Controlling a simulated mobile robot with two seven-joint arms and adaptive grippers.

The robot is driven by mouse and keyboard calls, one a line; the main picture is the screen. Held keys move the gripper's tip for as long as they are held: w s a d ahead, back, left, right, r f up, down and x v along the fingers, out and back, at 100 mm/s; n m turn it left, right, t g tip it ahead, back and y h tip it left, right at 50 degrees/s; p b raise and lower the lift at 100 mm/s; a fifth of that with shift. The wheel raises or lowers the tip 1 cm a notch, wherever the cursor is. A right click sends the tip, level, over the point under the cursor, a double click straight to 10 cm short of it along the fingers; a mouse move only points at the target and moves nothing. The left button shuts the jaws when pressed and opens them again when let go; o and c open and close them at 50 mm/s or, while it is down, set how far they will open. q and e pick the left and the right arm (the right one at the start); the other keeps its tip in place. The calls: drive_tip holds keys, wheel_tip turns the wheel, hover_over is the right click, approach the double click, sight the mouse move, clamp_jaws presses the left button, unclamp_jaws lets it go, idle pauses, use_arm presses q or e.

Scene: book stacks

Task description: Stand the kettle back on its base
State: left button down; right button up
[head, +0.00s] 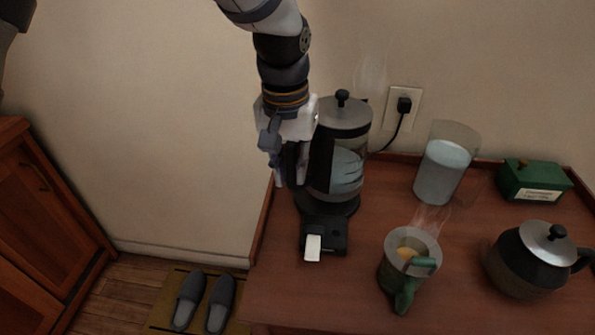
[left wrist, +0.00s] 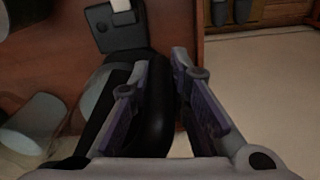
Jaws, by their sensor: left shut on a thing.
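The kettle (head: 345,172) has a clear body with water in it, a grey lid with a black knob and a black handle on its left. It is upright over its black base (head: 338,246), which has a pale switch at the front. The kettle's bottom meets or hides the round part of the base; I cannot tell whether it is fully seated. My left gripper (head: 287,172) is shut on the handle. In the left wrist view the fingers (left wrist: 160,82) lie either side of the black handle, and the base (left wrist: 118,32) shows beyond. My right gripper is out of view.
A steaming mug (head: 393,275) stands in front, right of the base. A black plug (head: 404,104) sits in the wall socket. The tabletop's left edge is close to the base.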

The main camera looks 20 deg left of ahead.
use_arm(q)
drive_tip(key=f, duration=0.3)
drive_tip(key=w+a+f, duration=0.1)
drive_tip(key=shift+a+f, duration=0.1)
drive_tip(key=shift+f, duration=0.1)
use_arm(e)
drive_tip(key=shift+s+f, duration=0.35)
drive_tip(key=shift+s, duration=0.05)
use_arm(q)
drive_tip(key=shift+f, duration=0.1)
drive_tip(key=c, duration=1.5)
unclamp_jaws()
drive_tip(key=shift+s+f, duration=0.1)
drive_tip(key=r, duration=1.2)
drive_tip(key=shift+s+r+p, duration=0.1)
drive_tip(key=shift+s+p, duration=0.25)
drive_tip(key=shift+s, duration=0.05)
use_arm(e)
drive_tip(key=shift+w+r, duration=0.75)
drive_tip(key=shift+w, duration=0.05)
